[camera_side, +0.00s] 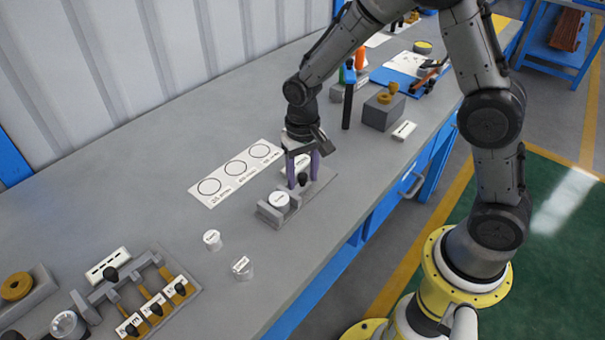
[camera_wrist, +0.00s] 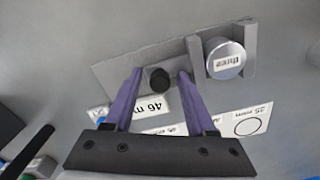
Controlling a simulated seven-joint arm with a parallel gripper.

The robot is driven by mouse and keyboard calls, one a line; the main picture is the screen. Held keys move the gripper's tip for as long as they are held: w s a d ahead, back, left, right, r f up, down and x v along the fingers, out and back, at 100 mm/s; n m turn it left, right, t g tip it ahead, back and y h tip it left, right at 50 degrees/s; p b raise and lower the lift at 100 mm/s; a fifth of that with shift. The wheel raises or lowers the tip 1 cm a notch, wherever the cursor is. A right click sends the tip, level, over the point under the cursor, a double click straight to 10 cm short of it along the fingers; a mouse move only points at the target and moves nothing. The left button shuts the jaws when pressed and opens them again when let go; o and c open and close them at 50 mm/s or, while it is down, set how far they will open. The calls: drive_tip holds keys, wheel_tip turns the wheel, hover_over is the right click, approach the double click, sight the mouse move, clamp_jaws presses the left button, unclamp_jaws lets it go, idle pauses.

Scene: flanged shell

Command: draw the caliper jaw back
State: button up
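The caliper (camera_side: 270,213) is a grey gauge on the bench, also in the wrist view (camera_wrist: 118,72). A silver cylinder labelled "three" (camera_wrist: 225,60) stands between its two upright jaws; it shows in the side view (camera_side: 279,201). The moving jaw (camera_wrist: 194,58) is on the side towards a black knob (camera_wrist: 159,80). My gripper (camera_side: 303,182) is down at the caliper. Its two purple fingers stand either side of the knob, with a gap visible on both sides in the wrist view. Whether the jaw touches the cylinder is unclear.
A white card with several circles (camera_side: 236,170) lies behind the caliper. Two small labelled cylinders (camera_side: 212,240) (camera_side: 243,268) stand at its front left. A fixture with several black knobs (camera_side: 140,305) is at lower left. A grey block (camera_side: 383,112) stands at right.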

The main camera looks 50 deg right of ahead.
clamp_jaws()
idle(1.2)
